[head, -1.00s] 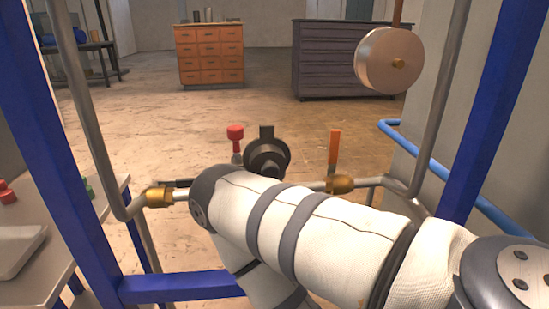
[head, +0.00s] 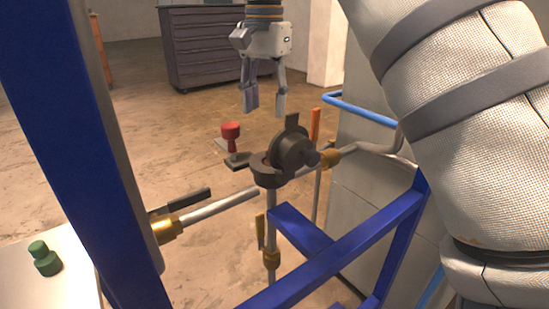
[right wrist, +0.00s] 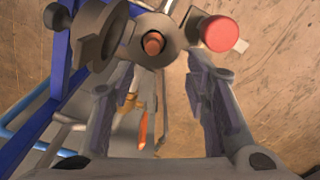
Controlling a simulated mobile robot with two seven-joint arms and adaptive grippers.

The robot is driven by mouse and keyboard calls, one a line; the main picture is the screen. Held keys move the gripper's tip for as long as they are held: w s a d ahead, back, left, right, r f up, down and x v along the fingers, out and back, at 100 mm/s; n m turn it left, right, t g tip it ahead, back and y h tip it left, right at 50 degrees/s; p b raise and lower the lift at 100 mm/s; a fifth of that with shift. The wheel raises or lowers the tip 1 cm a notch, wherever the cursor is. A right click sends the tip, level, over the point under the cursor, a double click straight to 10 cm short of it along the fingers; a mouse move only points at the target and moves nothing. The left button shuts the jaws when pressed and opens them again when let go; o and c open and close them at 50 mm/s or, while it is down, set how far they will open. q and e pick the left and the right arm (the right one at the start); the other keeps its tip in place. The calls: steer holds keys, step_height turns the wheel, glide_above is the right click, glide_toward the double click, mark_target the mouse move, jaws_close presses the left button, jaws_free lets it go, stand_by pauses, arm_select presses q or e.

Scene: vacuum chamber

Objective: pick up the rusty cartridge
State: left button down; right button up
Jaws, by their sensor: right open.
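The rusty cartridge (right wrist: 152,43) shows in the right wrist view as a small orange-brown round end inside the ring of a dark grey housing. In the head view this housing (head: 268,174) sits on the pipe, with a dark round cap (head: 294,150) swung to its side; the cartridge is hidden there. My right gripper (head: 265,104) points down above the housing, open and empty, clear of it. In the right wrist view its two fingers (right wrist: 160,78) stand apart, with the cartridge beyond them. My left gripper is not in view.
A red knob (head: 231,133) stands just left of the housing. An orange handle (head: 315,126) is close on its right. Blue frame bars (head: 345,245) and a pipe (head: 220,207) surround it. A green piece (head: 45,262) sits on a pale surface at lower left.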

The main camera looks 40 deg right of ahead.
mark_target(271, 149)
steer(key=f, duration=0.7)
steer(key=d+f, duration=0.1)
steer(key=f, duration=0.2)
steer(key=shift+s+f+p, duration=0.3)
steer(key=shift+s, duration=0.05)
steer(key=shift+a, duration=0.1)
jaws_close()
